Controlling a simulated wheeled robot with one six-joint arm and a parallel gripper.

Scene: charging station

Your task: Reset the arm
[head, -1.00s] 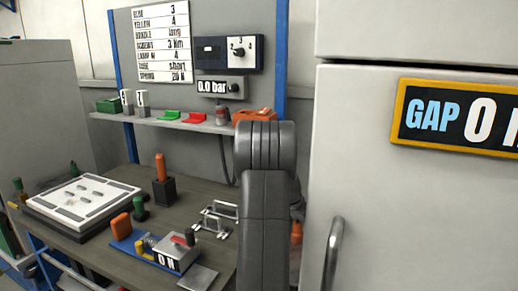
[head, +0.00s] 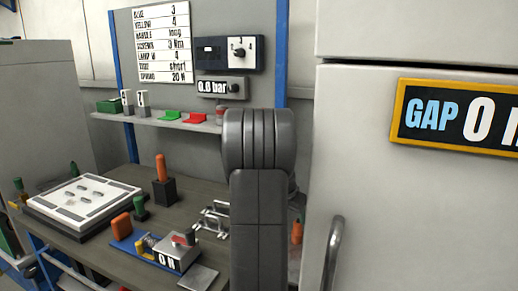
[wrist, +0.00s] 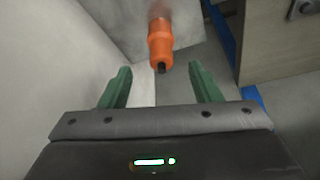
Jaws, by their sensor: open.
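My gripper (wrist: 159,88) shows in the wrist view with its two green fingers spread apart and nothing between them. An orange tool with a dark tip (wrist: 160,45) is beyond the fingertips, and I cannot tell how far. In the head view my grey arm stands upright right of the workbench and hides part of it; the gripper itself does not show there.
A workbench (head: 95,255) holds a white board (head: 85,193), an orange-handled tool in a black block (head: 163,188) and a blue fixture (head: 125,243). A shelf (head: 165,121) is above. A large cabinet (head: 400,210) with a handle closes off the right.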

